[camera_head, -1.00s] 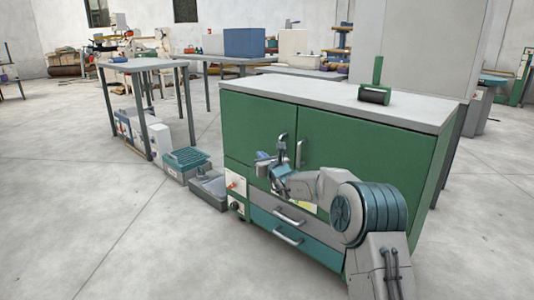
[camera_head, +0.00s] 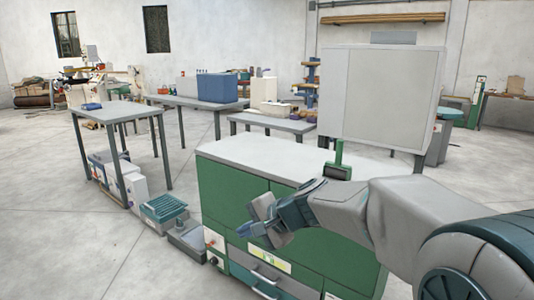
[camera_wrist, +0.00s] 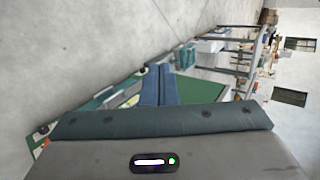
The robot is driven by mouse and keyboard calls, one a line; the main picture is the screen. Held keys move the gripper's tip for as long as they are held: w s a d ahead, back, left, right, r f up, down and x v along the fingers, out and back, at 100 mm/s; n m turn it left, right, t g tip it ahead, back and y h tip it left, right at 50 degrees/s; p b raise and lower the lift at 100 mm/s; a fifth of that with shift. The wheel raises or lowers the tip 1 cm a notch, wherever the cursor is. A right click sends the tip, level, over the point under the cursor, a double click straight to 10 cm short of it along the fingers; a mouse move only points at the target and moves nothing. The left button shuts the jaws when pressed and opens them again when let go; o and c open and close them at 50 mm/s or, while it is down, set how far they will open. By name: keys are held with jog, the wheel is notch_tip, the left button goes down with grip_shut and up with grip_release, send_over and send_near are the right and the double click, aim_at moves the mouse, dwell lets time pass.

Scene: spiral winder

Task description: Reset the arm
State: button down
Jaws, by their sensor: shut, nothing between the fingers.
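My gripper (camera_head: 246,229) is in front of the green cabinet (camera_head: 225,200), near its upper front and below the level of its grey top. In the wrist view my gripper (camera_wrist: 160,68) shows as two blue fingers side by side, closed together with nothing between them. My arm reaches in from the right in the head view and hides part of the cabinet's front, including its door handles. The wrist view is turned sideways and shows the cabinet's green face (camera_wrist: 200,92) beyond the fingers.
A green-handled roller tool (camera_head: 338,165) stands on the cabinet top. A grey table (camera_head: 115,110) stands further left. The floor at the left front is clear.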

jog(key=s+d+r+n+g+h+p, duration=0.1)
jog(key=s+d+r+n+h+p, duration=0.2)
jog(key=s+d+p, duration=0.4)
jog(key=s+d+r+n+g+h+p, duration=0.1)
jog(key=s+d+r+n+h+p, duration=0.3)
jog(key=s+d+p, duration=0.3)
jog(key=s+d+h, duration=0.1)
jog(key=s+d, duration=0.4)
jog(key=s, duration=0.3)
jog(key=shift+d+r+g+h, duration=0.3)
jog(key=shift+r+g+h, duration=0.1)
